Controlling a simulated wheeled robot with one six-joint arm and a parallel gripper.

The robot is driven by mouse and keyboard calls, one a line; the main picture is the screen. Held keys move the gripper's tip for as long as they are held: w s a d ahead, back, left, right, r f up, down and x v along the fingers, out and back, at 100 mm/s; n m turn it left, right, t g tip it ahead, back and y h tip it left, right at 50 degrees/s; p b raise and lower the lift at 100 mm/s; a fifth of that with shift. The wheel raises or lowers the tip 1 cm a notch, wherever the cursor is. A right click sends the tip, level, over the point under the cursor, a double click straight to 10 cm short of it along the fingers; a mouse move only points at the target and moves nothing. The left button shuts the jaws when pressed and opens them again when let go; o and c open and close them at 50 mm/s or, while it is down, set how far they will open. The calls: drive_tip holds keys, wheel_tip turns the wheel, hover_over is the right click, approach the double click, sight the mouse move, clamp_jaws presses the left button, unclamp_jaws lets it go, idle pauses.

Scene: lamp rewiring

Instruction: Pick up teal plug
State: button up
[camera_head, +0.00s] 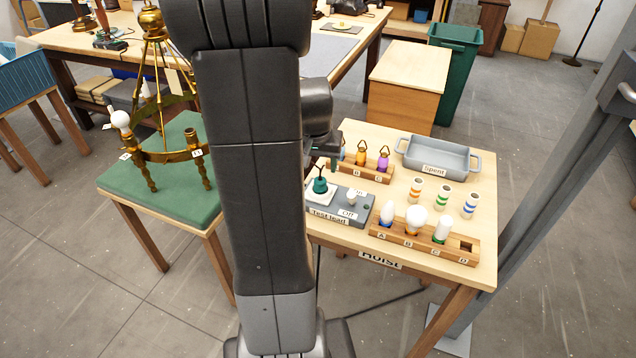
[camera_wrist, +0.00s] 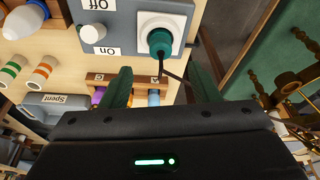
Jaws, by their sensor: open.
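The teal plug (camera_head: 320,186) sits upright on a white square socket at the left of the grey test-lead box (camera_head: 351,218). In the wrist view the teal plug (camera_wrist: 159,43) shows in the round hole of the white socket (camera_wrist: 172,22), with a dark cord running from it toward my gripper. My gripper (camera_wrist: 160,84) is open, with its two dark green fingers spread to either side of the cord and nothing gripped. In the head view my gripper (camera_head: 330,158) is above and behind the plug, partly hidden by my arm.
The wooden rack (camera_head: 372,174) behind the box holds orange and purple ringed pieces. A bulb rack (camera_head: 458,251), several striped cylinders and the Spent tray (camera_head: 437,155) stand to the right. A brass chandelier (camera_head: 157,120) stands on a green-topped table at left.

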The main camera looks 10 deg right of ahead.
sight(320, 179)
drive_tip(key=shift+p+x, duration=0.65)
drive_tip(key=shift+x, duration=3.2)
drive_tip(key=shift+w, duration=0.15)
drive_tip(key=shift+r, duration=0.1)
drive_tip(key=c, duration=1.1)
